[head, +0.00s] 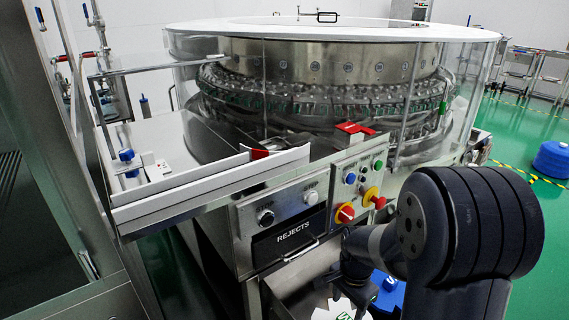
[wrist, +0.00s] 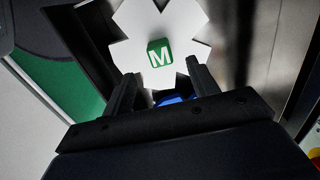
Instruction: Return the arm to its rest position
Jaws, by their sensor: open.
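My gripper (wrist: 158,85) is open in the wrist view, its two dark fingers apart with nothing held between them. A white star-shaped piece with a green block marked M (wrist: 160,53) lies beyond the fingertips. Part of it also shows at the bottom edge of the head view, below my arm.
The rotary washer (head: 330,75) stands behind clear guards. Its front panel has a REJECTS drawer (head: 293,235), a red-yellow knob (head: 345,213) and several buttons close to my arm. A blue container (head: 552,160) stands on the green floor at right.

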